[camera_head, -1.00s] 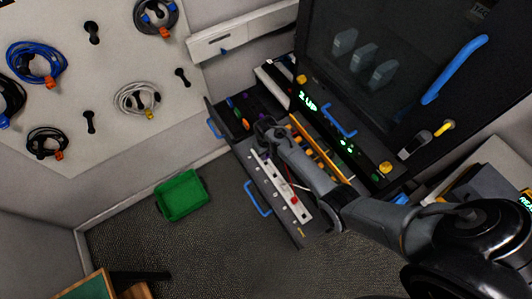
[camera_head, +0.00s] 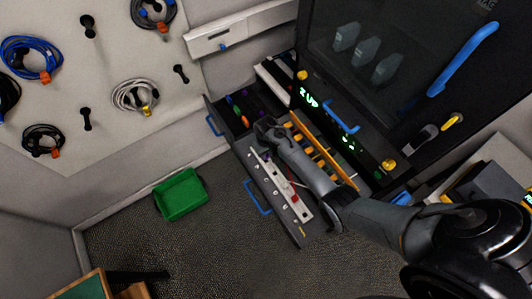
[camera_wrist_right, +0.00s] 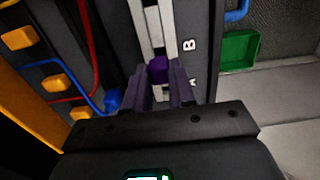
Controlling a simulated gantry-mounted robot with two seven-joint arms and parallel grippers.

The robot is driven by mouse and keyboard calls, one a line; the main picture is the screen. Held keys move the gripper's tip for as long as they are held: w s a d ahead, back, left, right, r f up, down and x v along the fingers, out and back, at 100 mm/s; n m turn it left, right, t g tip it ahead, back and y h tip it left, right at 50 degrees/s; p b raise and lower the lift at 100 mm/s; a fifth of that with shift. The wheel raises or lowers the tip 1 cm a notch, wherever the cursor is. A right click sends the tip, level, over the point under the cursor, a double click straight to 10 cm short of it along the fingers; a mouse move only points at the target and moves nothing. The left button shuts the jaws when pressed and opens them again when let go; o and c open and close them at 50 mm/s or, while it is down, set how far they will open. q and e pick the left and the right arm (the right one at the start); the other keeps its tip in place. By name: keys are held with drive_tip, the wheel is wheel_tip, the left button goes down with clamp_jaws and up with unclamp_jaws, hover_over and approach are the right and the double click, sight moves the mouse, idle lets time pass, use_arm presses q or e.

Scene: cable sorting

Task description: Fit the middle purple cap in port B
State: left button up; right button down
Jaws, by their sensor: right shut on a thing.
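My right gripper (camera_head: 262,127) reaches down into the open drawer by the far end of the white port strip (camera_head: 279,185). In the right wrist view my right gripper (camera_wrist_right: 160,88) is shut on a purple cap (camera_wrist_right: 158,69), which shows between and just past the fingertips. The cap is over or against the pale port strip (camera_wrist_right: 150,28), beside the labels, between the "B" (camera_wrist_right: 189,44) and the partly covered "A". I cannot tell whether it is seated in a port. Other small purple pieces (camera_head: 246,92) lie in the drawer's far part. My left gripper is not in view.
Yellow-orange blocks and red and blue cables (camera_wrist_right: 60,78) lie beside the strip. A dark cabinet (camera_head: 380,80) rises close to the right of the drawer. A green bin (camera_head: 181,195) stands on the open floor at left. Coiled cables (camera_head: 32,62) hang on the wall.

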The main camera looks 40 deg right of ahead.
idle(0.3)
idle(0.5)
drive_tip(key=shift+p, duration=0.45)
drive_tip(key=shift+f, duration=0.1)
idle(0.3)
drive_tip(key=shift+p, duration=0.3)
drive_tip(key=shift+f, duration=0.2)
idle(0.8)
drive_tip(key=shift+f, duration=0.25)
idle(0.5)
drive_tip(key=shift+f+b, duration=0.5)
